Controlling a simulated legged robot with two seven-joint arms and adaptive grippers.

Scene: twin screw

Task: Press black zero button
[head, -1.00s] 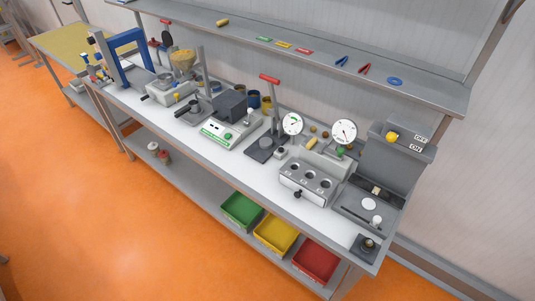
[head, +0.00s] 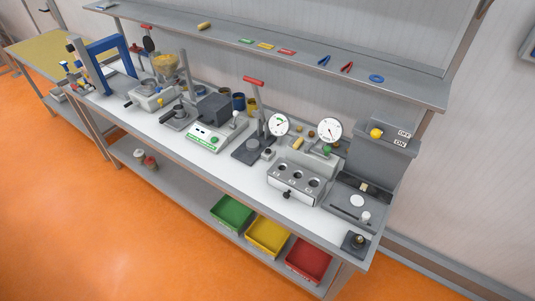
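A white scale (head: 206,141) with a green stripe stands on the bench, left of the middle in the head view. Its front panel carries a small dark display and a green round mark (head: 214,140). A dark grey block (head: 214,108) sits on or behind it, and I cannot tell which. The black zero button is too small to make out with certainty. Neither of my grippers is in view.
A lever press (head: 252,149) with a red handle stands right of the scale. A dark portafilter-like tool (head: 177,116) lies to its left. A grey block with round holes (head: 296,180) and two dials (head: 329,130) are farther right. Bins (head: 268,235) sit on the lower shelf.

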